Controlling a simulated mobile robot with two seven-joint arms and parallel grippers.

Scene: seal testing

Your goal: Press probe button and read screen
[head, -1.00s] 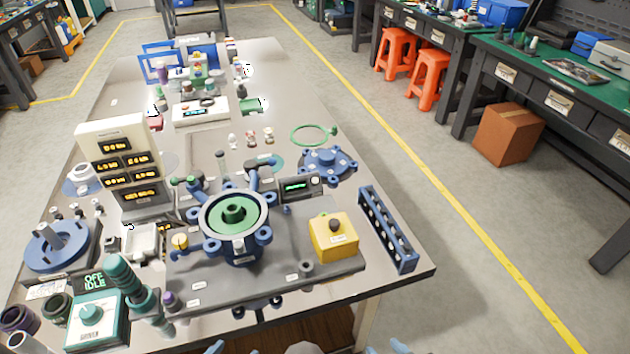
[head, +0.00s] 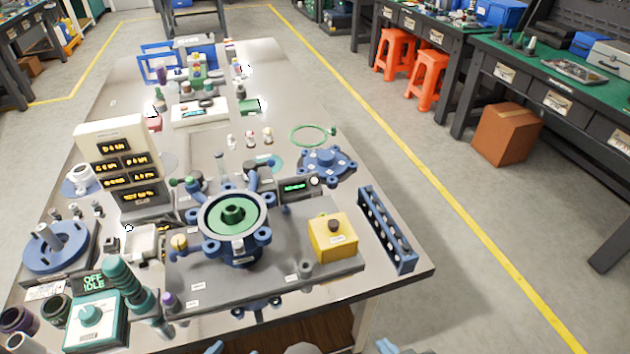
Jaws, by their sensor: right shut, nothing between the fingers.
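A small dark unit (head: 299,188) with a lit green screen (head: 294,186) stands behind the round blue flanged housing (head: 211,246). A pale round knob or button (head: 315,181) is at the right end of its face. The screen's characters are too small to read. A yellow box (head: 325,245) with a dark round button (head: 333,226) on top stands at the right of the grey base plate. My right gripper (head: 386,346) shows only as bluish tips at the bottom edge, shut and empty, well apart from both units. My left gripper (head: 215,347) barely shows at the bottom edge.
A teal controller (head: 91,317) reading OFF IDLE, a teal handled tool (head: 128,280) and a cream display panel (head: 119,160) stand on the left. A blue slotted rack (head: 387,230) stands near the right table edge. The tabletop around the green ring (head: 310,137) is mostly clear.

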